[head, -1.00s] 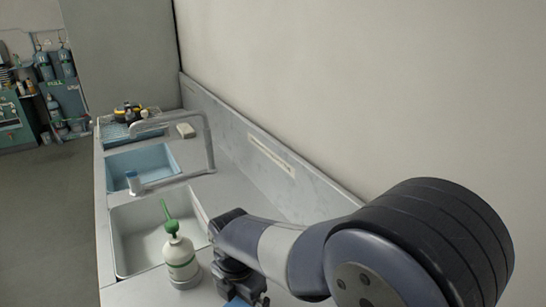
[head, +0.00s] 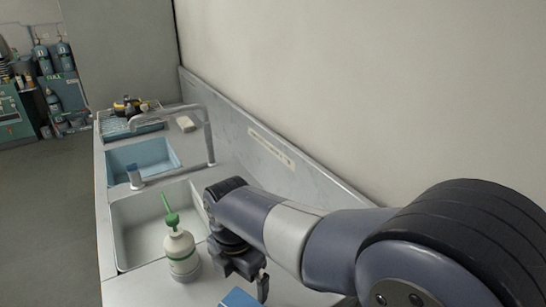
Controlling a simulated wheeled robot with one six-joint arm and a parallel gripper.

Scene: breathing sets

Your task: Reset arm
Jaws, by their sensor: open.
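My arm reaches in from the lower right of the head view, over the counter (head: 135,291). My gripper (head: 245,279) points down at its end, just right of a white bottle with a green cap and spout (head: 181,254). The gripper is open, and I see nothing between its fingers. A blue object (head: 238,299) is partly cut off by the bottom edge, just below the gripper. I cannot tell whether they touch.
A white sink (head: 140,232) lies behind the bottle, with a blue basin (head: 140,159) and a grey faucet (head: 172,178) beyond. A rack (head: 128,124) holding yellow and black items stands at the far end. The wall (head: 380,90) runs along the right. Open floor (head: 50,220) lies left.

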